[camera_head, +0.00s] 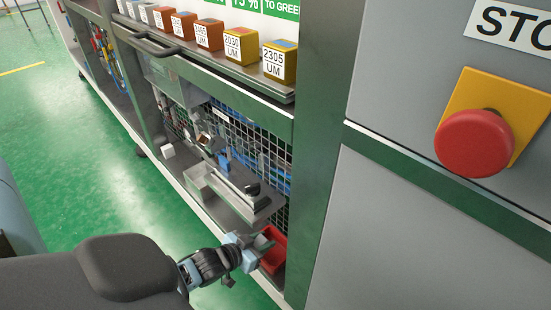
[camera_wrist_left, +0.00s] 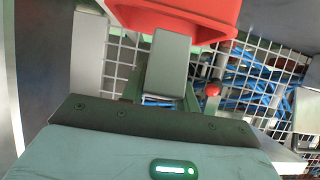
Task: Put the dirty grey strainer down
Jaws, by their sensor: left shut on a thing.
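My left gripper (camera_head: 252,254) is low at the shelf, beside a red bin (camera_head: 274,253). It is shut on a small grey block-like piece, which I take to be the grey strainer (camera_wrist_left: 169,60). In the left wrist view the piece stands in front of the lower edge of the red bin (camera_wrist_left: 185,14) and overlaps it. I cannot tell whether it touches the bin or reaches over its rim. The jaws hide part of the piece, and no dirt on it can be made out. My right gripper is not in view.
A metal tray (camera_head: 205,192) with small parts sits left of the red bin. Behind is a wire mesh (camera_head: 262,135) with blue hoses. A drawer handle (camera_head: 150,45) and a ledge with labelled blocks are above. A red stop button (camera_head: 475,143) is on the right cabinet.

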